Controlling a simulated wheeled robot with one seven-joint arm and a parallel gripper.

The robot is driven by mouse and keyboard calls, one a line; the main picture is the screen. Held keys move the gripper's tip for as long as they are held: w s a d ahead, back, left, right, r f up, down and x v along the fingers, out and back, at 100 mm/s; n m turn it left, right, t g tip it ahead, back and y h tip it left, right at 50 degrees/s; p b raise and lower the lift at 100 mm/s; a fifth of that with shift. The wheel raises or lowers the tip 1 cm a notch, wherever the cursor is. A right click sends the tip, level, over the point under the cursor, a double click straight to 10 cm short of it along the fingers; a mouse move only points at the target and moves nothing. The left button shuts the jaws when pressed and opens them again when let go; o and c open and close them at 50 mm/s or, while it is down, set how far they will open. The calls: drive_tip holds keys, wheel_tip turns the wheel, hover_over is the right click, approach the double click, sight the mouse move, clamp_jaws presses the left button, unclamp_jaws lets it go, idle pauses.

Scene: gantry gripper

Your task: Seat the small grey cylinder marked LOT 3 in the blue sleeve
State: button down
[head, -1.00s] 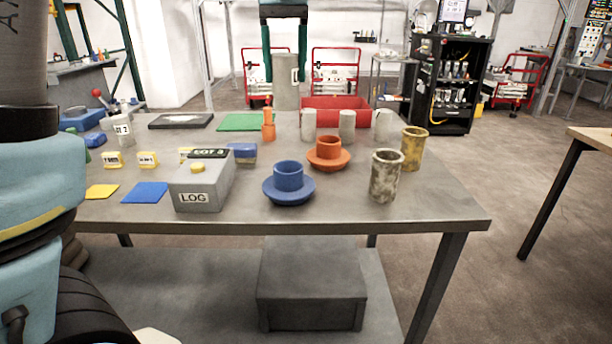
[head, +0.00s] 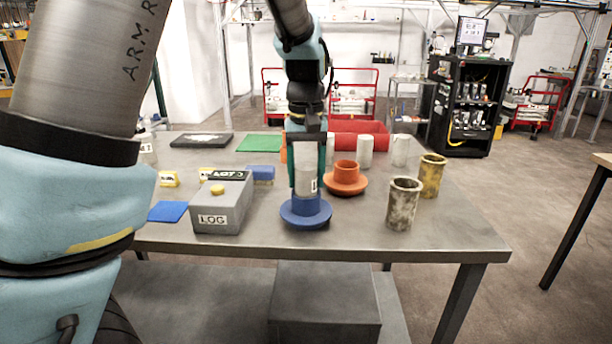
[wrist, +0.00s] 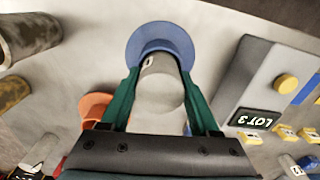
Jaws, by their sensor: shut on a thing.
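My gripper (head: 307,190) is shut on a grey cylinder (head: 305,176), held upright between its two green fingers. The cylinder also shows in the wrist view (wrist: 157,97). A label edge shows on it, but its mark is not readable. The blue sleeve (head: 305,218), with its wide round flange, stands on the table directly below the cylinder in the head view. In the wrist view the sleeve (wrist: 150,37) lies beyond the cylinder's far end. The cylinder and fingers hide most of the sleeve's upright part, so I cannot tell whether the cylinder's lower end is inside it.
A grey box (head: 218,205) with LOT 3 and LOG labels and a yellow button stands close left. An orange sleeve (head: 345,182) stands close behind, to the right. Mottled cups (head: 403,205) (head: 432,175) stand farther right. Grey cylinders (head: 365,151) and a red bin (head: 358,128) are behind.

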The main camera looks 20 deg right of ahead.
drive_tip(key=shift+f, duration=0.2)
drive_tip(key=shift+f, duration=0.15)
drive_tip(key=shift+c, duration=0.6)
unclamp_jaws()
wheel_tip(320, 180, up, 12)
drive_tip(key=shift+r+b, duration=0.15)
drive_tip(key=shift+b, duration=0.4)
drive_tip(key=shift+s, duration=0.1)
